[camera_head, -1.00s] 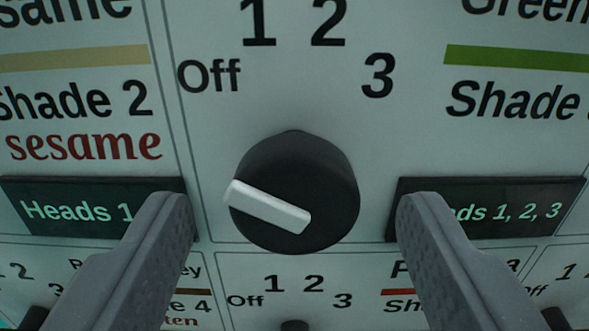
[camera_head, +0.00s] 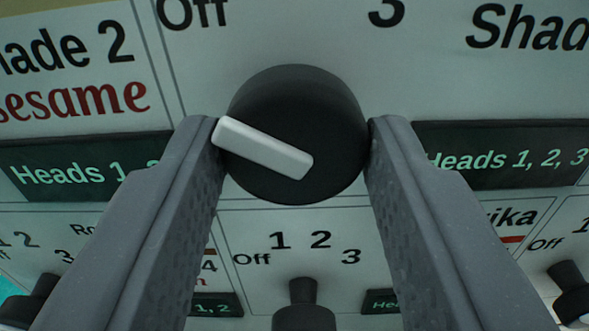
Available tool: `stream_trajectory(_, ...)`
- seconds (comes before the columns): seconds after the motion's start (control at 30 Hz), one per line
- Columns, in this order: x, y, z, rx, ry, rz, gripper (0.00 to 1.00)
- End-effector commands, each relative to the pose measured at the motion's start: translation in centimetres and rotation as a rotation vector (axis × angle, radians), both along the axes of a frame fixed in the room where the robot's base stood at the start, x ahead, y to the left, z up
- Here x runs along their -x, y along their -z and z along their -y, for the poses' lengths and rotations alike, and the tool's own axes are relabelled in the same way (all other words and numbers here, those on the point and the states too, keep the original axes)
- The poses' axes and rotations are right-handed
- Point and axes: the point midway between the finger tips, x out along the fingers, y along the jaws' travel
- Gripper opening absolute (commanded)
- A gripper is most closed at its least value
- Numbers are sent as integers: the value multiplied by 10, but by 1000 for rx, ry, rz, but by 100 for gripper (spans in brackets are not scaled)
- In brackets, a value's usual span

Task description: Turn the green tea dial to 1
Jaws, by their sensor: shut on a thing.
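A round black dial (camera_head: 330,110) with a white pointer bar (camera_head: 263,147) sits on the pale panel in the middle of the view. The pointer bar slants toward the upper left, on the side of the "Off" mark. The "Off" and "3" marks show above the dial, while "1" and "2" are out of view. The label beside it is cut off; only "Shad" shows at the right. My gripper (camera_head: 294,128) has one finger on each side of the dial. Its fingertips are shut on the dial's left and right sides.
Dark plates reading "Heads" stand at left (camera_head: 80,165) and right (camera_head: 510,152). Below are smaller-looking dials: one at the bottom middle (camera_head: 303,303), one at bottom left (camera_head: 35,298) and one at bottom right (camera_head: 568,290), close to my fingers.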

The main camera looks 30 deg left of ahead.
Motion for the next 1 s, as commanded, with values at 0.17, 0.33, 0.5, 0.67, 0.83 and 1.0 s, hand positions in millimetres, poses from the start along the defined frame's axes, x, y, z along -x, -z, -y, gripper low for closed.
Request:
stream_trajectory(0.17, 0, -3, 0, -80, 0, -56, 15)
stream_trajectory(0.33, 0, -5, 1, -195, 2, -122, 15)
stream_trajectory(0.5, -1, -4, 1, -312, 2, -191, 15)
stream_trajectory(0.67, -1, -3, 1, -409, 3, -249, 15)
stream_trajectory(0.83, -1, -1, 1, -487, 3, -298, 15)
stream_trajectory(1.0, -1, 0, 1, -535, 3, -329, 15)
